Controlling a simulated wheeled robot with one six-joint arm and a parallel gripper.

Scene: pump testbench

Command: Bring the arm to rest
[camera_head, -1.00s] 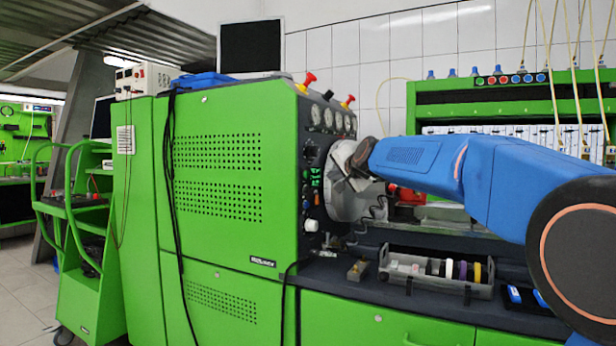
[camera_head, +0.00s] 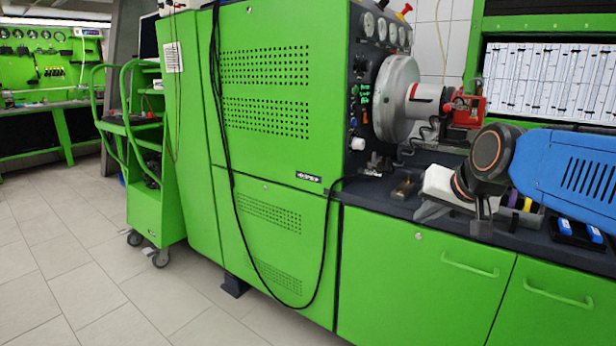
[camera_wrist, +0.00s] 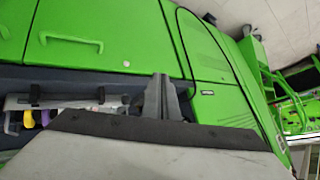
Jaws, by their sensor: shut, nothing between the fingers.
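My blue arm (camera_head: 570,175) reaches in from the right in the head view, over the bench. My gripper (camera_head: 425,211) hangs low over the front edge of the dark bench top, pointing left and down. Its fingers show in the wrist view (camera_wrist: 161,92) close together, with nothing held. The silver round chuck (camera_head: 396,100) of the green test bench (camera_head: 270,140) stands behind and above my gripper, apart from it. My wrist hides part of the bench top and the tray behind.
A tray with several coloured rings (camera_wrist: 32,118) lies near my gripper in the wrist view. Small blue-and-white boxes (camera_head: 580,232) lie on the bench at right. A black cable (camera_head: 237,215) hangs down the green cabinet. A green trolley (camera_head: 152,190) stands left; the tiled floor before it is clear.

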